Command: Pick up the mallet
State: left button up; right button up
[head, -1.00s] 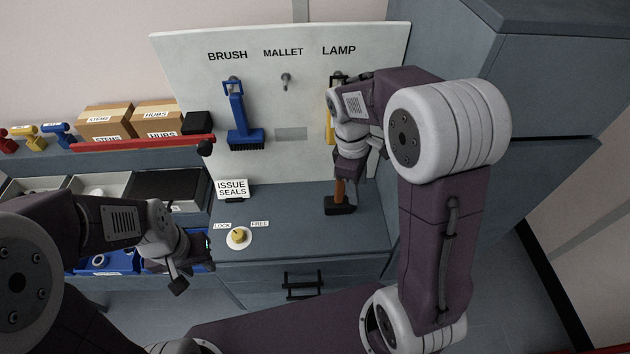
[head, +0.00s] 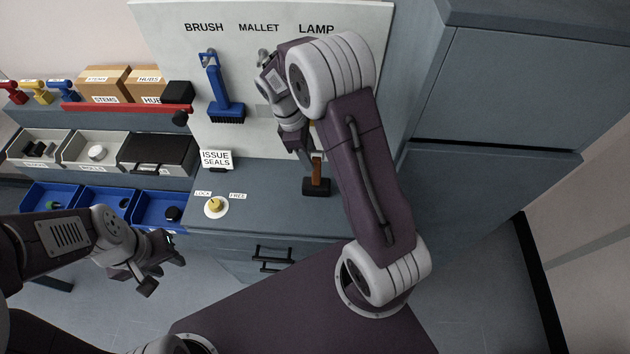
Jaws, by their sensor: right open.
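The mallet (head: 317,186) stands on the grey counter with its black head down and its brown handle pointing up. The upper part of the handle is hidden by my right gripper. My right gripper (head: 308,158) is open and points down at the top of the handle; I cannot tell whether its fingers are around the handle or in front of it. My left gripper (head: 164,272) is open and empty, low in front of the blue bins, well away from the mallet.
A white board (head: 261,145) carries the labels BRUSH, MALLET and LAMP, with a blue brush (head: 222,92) hanging on it. My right arm mostly hides the lamp's place. A yellow knob (head: 215,207) and an ISSUE SEALS sign (head: 216,159) are left of the mallet.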

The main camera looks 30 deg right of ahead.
aim_at(316, 173)
jog(key=shift+s+d+f, duration=0.15)
jog(key=shift+d+f, duration=0.25)
jog(key=x, duration=0.2)
jog(key=p+x, duration=0.1)
jog(key=x, duration=0.1)
jog(key=shift+a+f, duration=0.1)
jog(key=shift+a, duration=0.2)
jog(key=shift+d+f, duration=0.15)
jog(key=shift+f, duration=0.1)
grip_shut()
dwell(0.6)
